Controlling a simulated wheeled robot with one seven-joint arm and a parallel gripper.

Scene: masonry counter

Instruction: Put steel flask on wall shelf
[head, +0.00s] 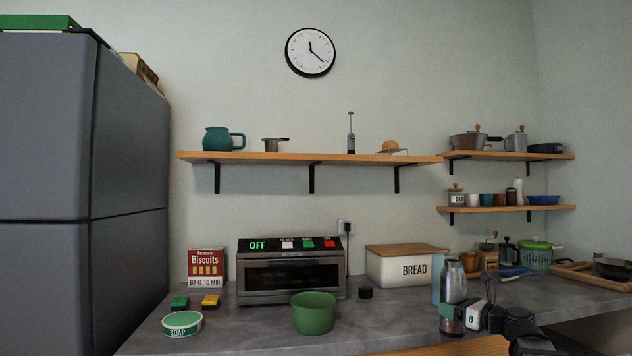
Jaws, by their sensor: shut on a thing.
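The steel flask (454,285) is upright at the right front of the counter in the head view, a shiny grey cylinder with a darker top. My gripper (452,312) reaches in from the lower right and is shut around the flask's lower part, covering some of it. I cannot tell whether the flask's base touches the counter. The long wall shelf (250,156) is a wooden board on black brackets, above and to the left of the flask. It holds a teal jug (222,139), a small pan (271,145), a milk frother (351,135) and a small orange-brown item on a stand (390,147).
Two shorter shelves (486,156) (485,209) on the right hold pots and jars. A bread bin (383,267), toaster oven (291,273), green pot (313,313) and soap tin (182,324) stand on the counter. A light-blue upright item (436,288) is beside the flask. The long shelf has gaps between items.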

